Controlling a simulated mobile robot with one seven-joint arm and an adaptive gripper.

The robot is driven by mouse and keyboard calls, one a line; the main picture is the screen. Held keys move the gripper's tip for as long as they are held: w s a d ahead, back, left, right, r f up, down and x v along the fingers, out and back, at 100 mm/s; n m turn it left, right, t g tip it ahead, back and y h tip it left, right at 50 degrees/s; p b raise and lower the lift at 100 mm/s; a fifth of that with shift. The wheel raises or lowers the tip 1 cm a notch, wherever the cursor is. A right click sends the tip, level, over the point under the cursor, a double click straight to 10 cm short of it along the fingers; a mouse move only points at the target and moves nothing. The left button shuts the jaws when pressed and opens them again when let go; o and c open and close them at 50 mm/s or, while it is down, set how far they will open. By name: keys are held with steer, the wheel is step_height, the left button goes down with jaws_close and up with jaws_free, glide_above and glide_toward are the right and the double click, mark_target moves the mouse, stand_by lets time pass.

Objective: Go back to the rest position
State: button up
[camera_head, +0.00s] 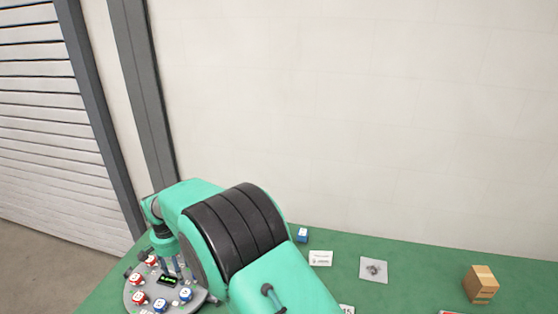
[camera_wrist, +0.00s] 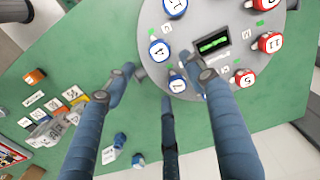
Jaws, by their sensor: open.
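My gripper (camera_wrist: 157,68) is open in the wrist view, with its blue fingers spread and nothing between them. It points down at a round grey panel (camera_wrist: 212,40) on the green table. The panel carries red and blue numbered pieces around a small display with green text (camera_wrist: 212,42). A blue numbered piece (camera_wrist: 159,50) lies near the fingertips; I cannot tell whether any finger touches the panel. In the head view, my green arm covers part of the panel (camera_head: 198,296), and my gripper shows only in part above it.
On the green table (camera_head: 420,262) stand a small blue piece (camera_head: 302,235), a white card (camera_head: 320,258), a grey square plate (camera_head: 373,270) and a cardboard box (camera_head: 481,284). A pale wall (camera_head: 360,120) rises behind. A shutter (camera_head: 45,110) is at left. Free table lies between the plate and box.

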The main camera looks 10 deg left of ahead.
steer(key=shift+w+d+r, duration=0.1)
steer(key=w+d+r, duration=0.5)
steer(key=d+r, duration=0.4)
steer(key=d+r+t+b, duration=0.1)
steer(key=d+r, duration=0.5)
steer(key=d, duration=0.5)
steer(key=d+r+m+t+y+b, duration=0.1)
steer(key=d+r, duration=0.5)
steer(key=d, duration=0.4)
steer(key=d+r+b, duration=0.1)
steer(key=d+r, duration=0.5)
steer(key=d, duration=0.5)
steer(key=s+d+r+m+t+b, duration=0.1)
steer(key=s+d+r, duration=0.1)
steer(key=s+d, duration=0.5)
steer(key=s+d+r+t+b, duration=0.15)
steer(key=s+d, duration=0.25)
steer(key=d, duration=0.8)
steer(key=s+d+f+m+t+h, duration=0.1)
steer(key=s+d+f, duration=0.3)
steer(key=s+d, duration=0.7)
steer(key=s, duration=0.3)
steer(key=shift+s+d+f, duration=0.15)
steer(key=shift+s, duration=0.2)
